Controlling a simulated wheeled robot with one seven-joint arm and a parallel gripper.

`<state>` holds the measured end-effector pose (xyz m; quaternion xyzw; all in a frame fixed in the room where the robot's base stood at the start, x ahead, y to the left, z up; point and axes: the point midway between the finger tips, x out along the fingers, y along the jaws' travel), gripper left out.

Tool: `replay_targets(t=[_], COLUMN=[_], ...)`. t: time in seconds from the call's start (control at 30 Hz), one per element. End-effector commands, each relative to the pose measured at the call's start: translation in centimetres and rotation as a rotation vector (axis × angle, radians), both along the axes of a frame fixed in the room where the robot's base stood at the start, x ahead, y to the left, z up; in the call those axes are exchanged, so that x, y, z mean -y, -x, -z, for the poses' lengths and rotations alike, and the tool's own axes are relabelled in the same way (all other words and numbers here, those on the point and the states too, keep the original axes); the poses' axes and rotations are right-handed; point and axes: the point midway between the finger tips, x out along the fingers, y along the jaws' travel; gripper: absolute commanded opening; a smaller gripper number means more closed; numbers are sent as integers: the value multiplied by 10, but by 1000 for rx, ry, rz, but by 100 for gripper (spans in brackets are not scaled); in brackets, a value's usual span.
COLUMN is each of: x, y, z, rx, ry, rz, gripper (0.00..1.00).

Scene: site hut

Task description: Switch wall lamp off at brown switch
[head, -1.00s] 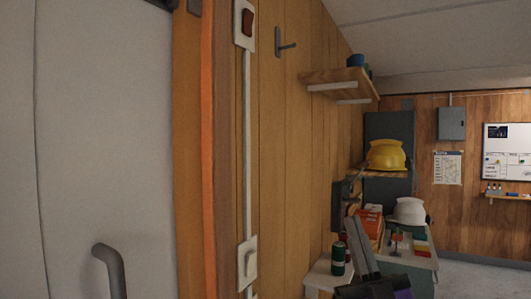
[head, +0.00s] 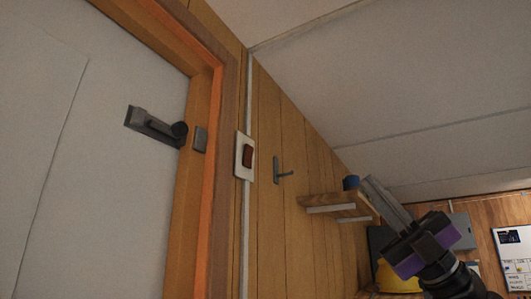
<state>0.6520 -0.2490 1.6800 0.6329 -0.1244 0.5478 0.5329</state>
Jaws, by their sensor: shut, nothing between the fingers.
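The brown switch (head: 248,157) sits on a white plate on the wood-panelled wall, just right of the door frame, with a white conduit running above and below it. My gripper (head: 371,185) is at the lower right of the head view, its fingers together and pointing up and left. It is empty and well to the right of the switch in the picture, apart from it. No wall lamp shows in this view, so I cannot see whether it is lit.
A door closer or latch (head: 155,127) is on the grey door at the left. A wall hook (head: 283,171) sticks out right of the switch. A wooden shelf (head: 338,203) with a blue item juts out near my gripper. A yellow helmet (head: 395,280) is below.

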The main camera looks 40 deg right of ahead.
Motion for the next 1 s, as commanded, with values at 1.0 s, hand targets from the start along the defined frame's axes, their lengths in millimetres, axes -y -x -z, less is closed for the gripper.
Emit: replay_targets(t=[1.0], x=[-47], y=[-70], z=[-129], rx=[-660], ry=[442], rz=[394], gripper=[0])
